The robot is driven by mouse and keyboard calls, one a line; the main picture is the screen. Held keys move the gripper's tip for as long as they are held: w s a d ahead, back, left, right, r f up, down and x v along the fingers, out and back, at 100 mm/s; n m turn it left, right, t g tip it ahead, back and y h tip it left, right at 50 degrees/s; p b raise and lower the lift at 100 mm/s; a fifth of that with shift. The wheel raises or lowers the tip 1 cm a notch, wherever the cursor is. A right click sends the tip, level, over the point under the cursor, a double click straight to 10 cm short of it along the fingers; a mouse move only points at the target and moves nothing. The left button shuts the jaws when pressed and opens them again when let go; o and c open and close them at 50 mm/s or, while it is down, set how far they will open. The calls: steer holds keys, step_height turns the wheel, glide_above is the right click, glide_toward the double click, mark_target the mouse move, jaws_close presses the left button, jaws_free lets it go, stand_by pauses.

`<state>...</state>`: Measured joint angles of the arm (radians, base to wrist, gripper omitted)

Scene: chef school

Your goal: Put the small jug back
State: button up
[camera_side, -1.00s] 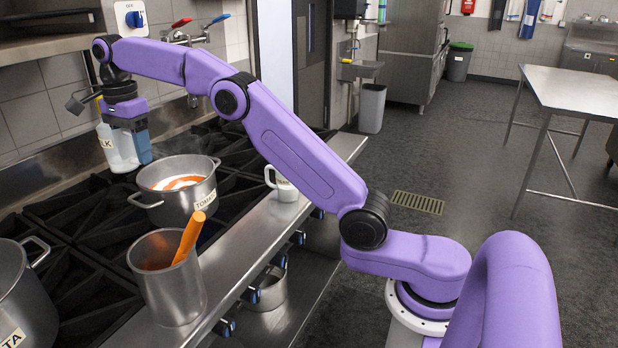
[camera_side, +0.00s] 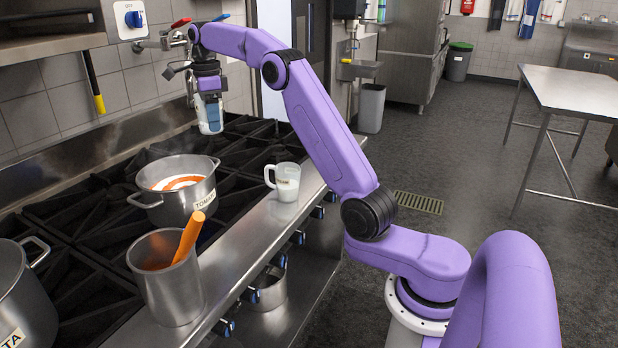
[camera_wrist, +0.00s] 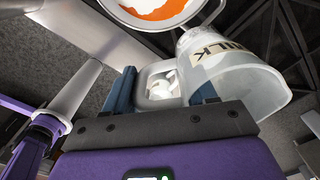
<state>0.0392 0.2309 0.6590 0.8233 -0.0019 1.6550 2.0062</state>
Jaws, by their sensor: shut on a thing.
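A pale translucent jug (camera_side: 211,122) hangs below my gripper (camera_side: 209,96), over the far part of the stove. In the wrist view this jug (camera_wrist: 245,75) bears a MILK label and lies at the right. My gripper (camera_wrist: 163,88) is shut on the jug's handle (camera_wrist: 150,99), which sits between the two blue fingers. A second small white jug (camera_side: 287,184), with a handle and a label, stands upright on the steel front ledge. The fingers partly hide the held jug in the side view.
A pot of orange and white soup (camera_side: 172,205) stands on the black stove grates (camera_side: 120,190). A steel container with an orange-handled utensil (camera_side: 170,285) is on the ledge (camera_side: 245,240). Another pot (camera_side: 22,300) is at near left. Wall taps (camera_side: 165,40) are behind my gripper.

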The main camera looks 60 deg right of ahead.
steer(key=s+d+m, duration=0.5)
steer(key=s+d, duration=0.2)
steer(key=d, duration=0.3)
steer(key=s+d+m, duration=0.5)
steer(key=s+d, duration=0.2)
steer(key=d, duration=0.4)
step_height(320, 180, down, 21)
steer(key=shift+a+r, duration=0.1)
steer(key=shift+f, duration=0.25)
steer(key=o, duration=1.1)
